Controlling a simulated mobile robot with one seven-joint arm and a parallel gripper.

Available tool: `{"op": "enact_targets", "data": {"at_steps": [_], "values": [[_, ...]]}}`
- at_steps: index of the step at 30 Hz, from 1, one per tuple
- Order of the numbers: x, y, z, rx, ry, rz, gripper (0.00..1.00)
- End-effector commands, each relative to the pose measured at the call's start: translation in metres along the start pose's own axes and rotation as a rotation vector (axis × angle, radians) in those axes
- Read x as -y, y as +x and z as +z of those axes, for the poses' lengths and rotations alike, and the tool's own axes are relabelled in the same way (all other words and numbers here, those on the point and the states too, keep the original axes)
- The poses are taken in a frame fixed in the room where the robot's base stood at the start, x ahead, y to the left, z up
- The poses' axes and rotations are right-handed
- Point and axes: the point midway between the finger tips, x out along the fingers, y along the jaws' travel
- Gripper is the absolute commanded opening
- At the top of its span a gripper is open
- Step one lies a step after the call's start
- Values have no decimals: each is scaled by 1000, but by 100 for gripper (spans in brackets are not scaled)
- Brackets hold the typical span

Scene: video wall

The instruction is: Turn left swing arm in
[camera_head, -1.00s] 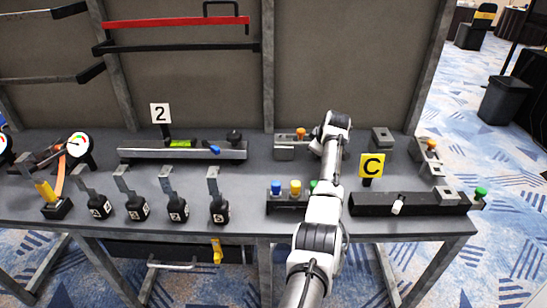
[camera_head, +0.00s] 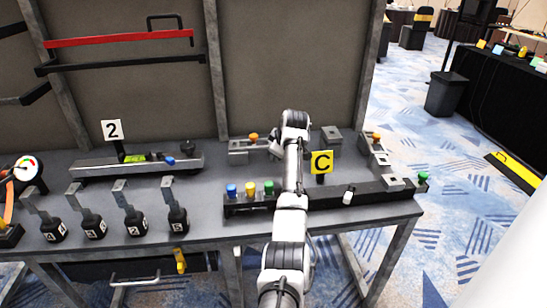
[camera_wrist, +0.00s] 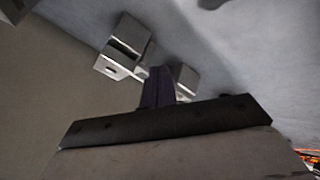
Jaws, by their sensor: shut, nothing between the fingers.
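A red bar (camera_head: 120,39) with a black handle and a black bar (camera_head: 125,61) below it are mounted on the upright panel at upper left. A dark bar end (camera_head: 35,94) shows at the left edge. I cannot tell which of these is the left swing arm. My gripper (camera_head: 275,150) is over the bench, well right of and below the bars, partly hidden by my wrist. In the wrist view its dark fingers (camera_wrist: 157,88) are together and empty, near a grey metal bracket (camera_wrist: 124,50). I cannot tell whether they touch it.
The bench carries a bracket with an orange knob (camera_head: 254,137), a coloured button box (camera_head: 240,208), a yellow C sign (camera_head: 321,162), several numbered switches (camera_head: 133,222) and a level on a rail (camera_head: 135,159). A bin (camera_head: 445,94) stands on the open carpet at right.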

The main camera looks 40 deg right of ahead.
Motion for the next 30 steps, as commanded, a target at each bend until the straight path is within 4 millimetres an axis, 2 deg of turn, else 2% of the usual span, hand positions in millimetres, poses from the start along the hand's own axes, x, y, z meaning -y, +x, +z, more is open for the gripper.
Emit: {"op": "enact_targets", "data": {"at_steps": [4, 9, 27, 30], "values": [[-7, -25, 5, -1, 0, 4, 0], [-11, -42, 7, 0, -1, 1, 0], [-11, -46, 7, 0, -1, 0, 0], [-10, -44, 1, -5, -6, 6, 0]]}}
